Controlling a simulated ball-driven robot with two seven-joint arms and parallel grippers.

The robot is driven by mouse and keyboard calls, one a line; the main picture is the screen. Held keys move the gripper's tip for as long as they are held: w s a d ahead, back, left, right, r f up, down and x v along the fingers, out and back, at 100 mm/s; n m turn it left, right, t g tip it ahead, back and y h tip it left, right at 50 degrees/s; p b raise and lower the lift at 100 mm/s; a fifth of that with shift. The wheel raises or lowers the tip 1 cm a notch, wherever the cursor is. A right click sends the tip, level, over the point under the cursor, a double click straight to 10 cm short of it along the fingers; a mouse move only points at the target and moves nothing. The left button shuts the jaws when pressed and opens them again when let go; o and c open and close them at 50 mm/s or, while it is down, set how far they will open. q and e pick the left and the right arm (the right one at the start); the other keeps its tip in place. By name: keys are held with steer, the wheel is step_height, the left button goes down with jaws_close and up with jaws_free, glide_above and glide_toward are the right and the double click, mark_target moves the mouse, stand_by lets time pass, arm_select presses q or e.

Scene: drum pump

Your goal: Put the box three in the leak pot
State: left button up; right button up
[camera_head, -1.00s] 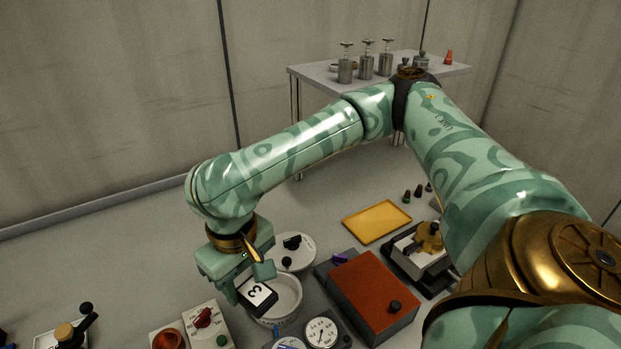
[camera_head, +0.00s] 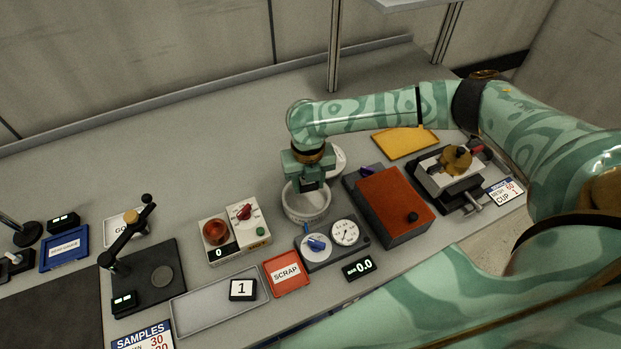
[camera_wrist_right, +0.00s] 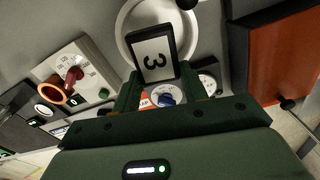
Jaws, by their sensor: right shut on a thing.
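The leak pot (camera_head: 305,212) is a round, white, open pot at the middle of the bench in the head view. My right gripper (camera_head: 309,182) points down at its mouth and is shut on box three. Box three (camera_wrist_right: 153,55) has a white face with a black 3 and dark edges. It shows between the fingers in the right wrist view, in front of the pot's white rim (camera_wrist_right: 124,38). In the head view the gripper mostly hides the box, and I cannot tell how deep it sits in the pot. My left gripper is out of view.
A white lid (camera_head: 339,160) lies behind the pot. A red-topped case (camera_head: 385,200) stands close on the right, and a gauge unit (camera_head: 345,232) in front. A dial box (camera_head: 250,222) stands left. Box one (camera_head: 242,289) lies in a grey tray (camera_head: 190,308), beside the red scrap tray (camera_head: 287,272).

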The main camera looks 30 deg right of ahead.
mark_target(310, 190)
steer(key=shift+d+f+n, duration=0.2)
steer(key=shift+f+n, duration=0.3)
steer(key=shift+n, duration=0.4)
steer(key=shift+f, duration=0.2)
step_height(310, 190, down, 3)
steer(key=b, duration=0.4)
steer(key=shift+f, duration=0.15)
steer(key=shift+p, duration=0.3)
steer(key=shift+f, duration=0.15)
steer(key=shift+f+b, duration=0.4)
steer(key=shift+f, duration=0.3)
